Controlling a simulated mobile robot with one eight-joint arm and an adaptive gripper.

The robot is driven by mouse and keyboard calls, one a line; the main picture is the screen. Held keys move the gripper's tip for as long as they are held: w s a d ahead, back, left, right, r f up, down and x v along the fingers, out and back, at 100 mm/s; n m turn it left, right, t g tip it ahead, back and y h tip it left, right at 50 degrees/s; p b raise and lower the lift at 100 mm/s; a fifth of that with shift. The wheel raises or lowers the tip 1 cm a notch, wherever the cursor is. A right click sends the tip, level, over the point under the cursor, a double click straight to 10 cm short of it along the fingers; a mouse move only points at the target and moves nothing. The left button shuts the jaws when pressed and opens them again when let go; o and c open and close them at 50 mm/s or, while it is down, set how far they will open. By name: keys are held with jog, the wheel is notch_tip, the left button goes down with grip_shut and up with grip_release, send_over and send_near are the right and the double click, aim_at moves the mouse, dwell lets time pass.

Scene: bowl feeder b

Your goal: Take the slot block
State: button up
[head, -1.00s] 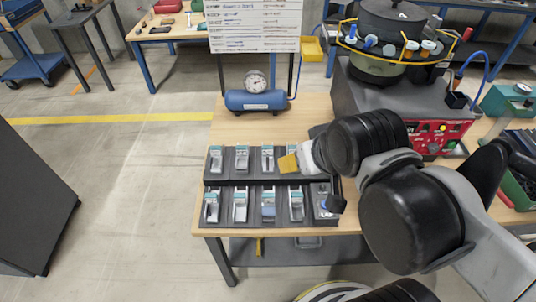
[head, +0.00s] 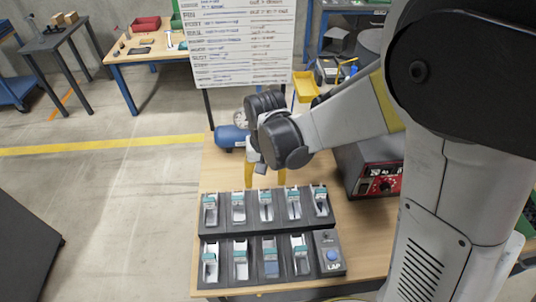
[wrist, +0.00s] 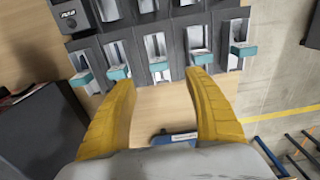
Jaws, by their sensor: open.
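Two rows of dark bins with teal-edged labels stand on the wooden table, the back row (head: 252,216) and the front row (head: 226,268). Pale metal parts show in the bins; a bluish piece (head: 271,266) lies in a front-row bin. I cannot tell which is the slot block. My gripper (head: 265,184) points down with open yellow fingers just behind the back row. In the wrist view my open, empty gripper (wrist: 162,80) faces the teal labels of the back row, with a middle bin (wrist: 155,48) ahead between the fingertips.
A dark box with a blue button marked LAP (head: 331,256) ends the front row. A blue air tank (head: 230,137) stands behind the gripper, before a whiteboard (head: 245,45). The red-panelled feeder base (head: 383,184) is at right.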

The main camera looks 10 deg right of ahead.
aim_at(266, 202)
jog(key=f+b, duration=0.1)
jog(key=f, duration=0.2)
jog(key=f+b, duration=0.1)
jog(key=f, duration=0.2)
jog(key=shift+w+a+f, duration=0.1)
jog(key=shift+w+f, duration=0.1)
jog(key=shift+f, duration=0.2)
jog(key=f+b, duration=0.1)
jog(key=f, duration=0.1)
jog(key=f+b, duration=0.1)
jog(key=f, duration=0.2)
jog(key=shift+s+d+f+b, duration=0.1)
jog(key=shift+d+f+b, duration=0.1)
jog(key=shift+b, duration=0.2)
jog(key=shift+r, duration=0.1)
grip_shut()
